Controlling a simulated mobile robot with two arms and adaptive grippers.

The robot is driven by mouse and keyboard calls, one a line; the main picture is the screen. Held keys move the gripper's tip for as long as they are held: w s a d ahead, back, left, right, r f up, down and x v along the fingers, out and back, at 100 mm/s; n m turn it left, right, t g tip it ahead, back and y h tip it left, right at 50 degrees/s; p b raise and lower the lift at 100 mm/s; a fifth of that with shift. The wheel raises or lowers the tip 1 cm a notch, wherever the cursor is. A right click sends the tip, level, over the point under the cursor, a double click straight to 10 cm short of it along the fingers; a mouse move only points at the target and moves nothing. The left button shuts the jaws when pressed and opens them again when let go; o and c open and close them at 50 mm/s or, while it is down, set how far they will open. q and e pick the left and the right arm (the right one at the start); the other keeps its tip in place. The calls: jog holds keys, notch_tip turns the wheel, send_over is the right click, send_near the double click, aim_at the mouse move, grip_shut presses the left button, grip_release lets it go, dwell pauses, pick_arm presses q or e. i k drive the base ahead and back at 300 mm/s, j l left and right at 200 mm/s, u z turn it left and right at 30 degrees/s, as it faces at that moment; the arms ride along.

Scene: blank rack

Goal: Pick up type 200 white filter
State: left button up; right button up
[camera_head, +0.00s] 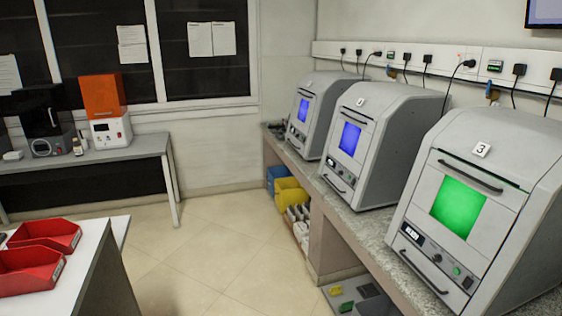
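I cannot make out a white filter in the head view. Neither of my grippers is in view. Two red open trays stand on a white table at the lower left, the rear one (48,234) behind the front one (28,270). I cannot see what, if anything, lies inside them.
Three grey machines line the right counter (388,232); the nearest (478,205) is marked 3 and has a green window. A far-left table (100,157) holds an orange-and-white device (108,130). Yellow bins (290,193) sit under the counter. The tiled floor (215,240) between is clear.

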aim_at(301, 229)
jog(key=i+u, duration=0.4)
jog(key=i, duration=1.95)
jog(key=i+j+z, duration=0.2)
jog(key=i+z, duration=0.3)
jog(key=i, duration=0.15)
jog(key=i+j+z, duration=0.45)
jog(key=i, duration=0.2)
jog(key=i+j+z, duration=0.85)
jog(key=j+z, duration=0.2)
jog(key=j, duration=0.15)
jog(key=i+j+z, duration=0.25)
jog(key=j, duration=0.15)
jog(key=j+z, duration=0.25)
jog(key=j, duration=0.15)
jog(key=j+z, duration=0.25)
jog(key=j, duration=0.2)
